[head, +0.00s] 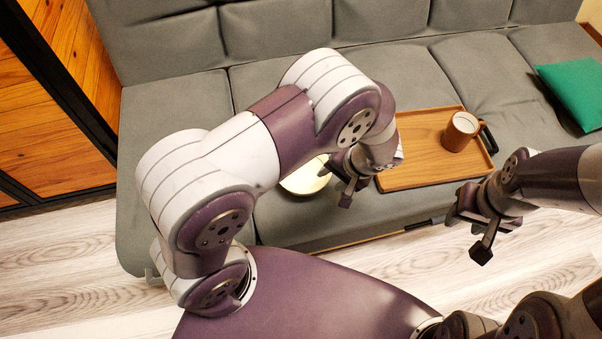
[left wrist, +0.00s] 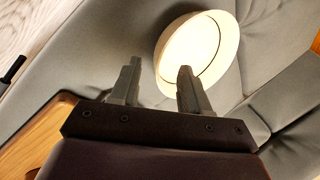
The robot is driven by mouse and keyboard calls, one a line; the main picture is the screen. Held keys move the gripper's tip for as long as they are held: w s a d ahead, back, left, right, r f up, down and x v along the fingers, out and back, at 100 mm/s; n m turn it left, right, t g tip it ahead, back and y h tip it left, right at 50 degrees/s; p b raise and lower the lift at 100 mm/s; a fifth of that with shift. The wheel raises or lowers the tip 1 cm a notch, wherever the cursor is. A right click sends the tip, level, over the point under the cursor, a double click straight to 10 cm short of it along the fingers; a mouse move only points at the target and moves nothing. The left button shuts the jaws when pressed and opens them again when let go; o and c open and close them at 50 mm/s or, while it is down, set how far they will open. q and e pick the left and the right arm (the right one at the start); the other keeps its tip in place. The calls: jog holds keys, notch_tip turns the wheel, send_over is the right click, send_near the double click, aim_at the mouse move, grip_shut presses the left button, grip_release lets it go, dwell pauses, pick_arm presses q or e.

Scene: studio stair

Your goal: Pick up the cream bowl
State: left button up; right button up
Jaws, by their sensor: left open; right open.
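The cream bowl (head: 306,180) sits on the grey sofa seat, partly hidden behind my left arm and gripper in the head view. In the left wrist view the bowl (left wrist: 198,50) lies just beyond the fingertips, and the right finger overlaps its lower rim. My left gripper (head: 345,186) is open and empty, beside the bowl on its right. Its two fingers (left wrist: 158,80) are spread apart in the left wrist view. I cannot tell whether a finger touches the bowl. My right gripper (head: 468,234) is open and empty in front of the sofa, away from the bowl.
A wooden tray (head: 420,150) lies on the sofa right of the bowl. A brown mug (head: 460,131) stands on it, with a dark object (head: 488,138) at its right edge. A green cushion (head: 572,92) is at the far right. The sofa seat (head: 170,140) left of the bowl is clear.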

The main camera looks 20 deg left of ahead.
aim_at(327, 180)
pick_arm(q)
jog(key=b+x, duration=0.2)
jog(key=x, duration=0.3)
jog(key=shift+w+f, duration=0.1)
jog(key=shift+f, duration=0.25)
jog(key=shift+c, duration=0.6)
grip_shut()
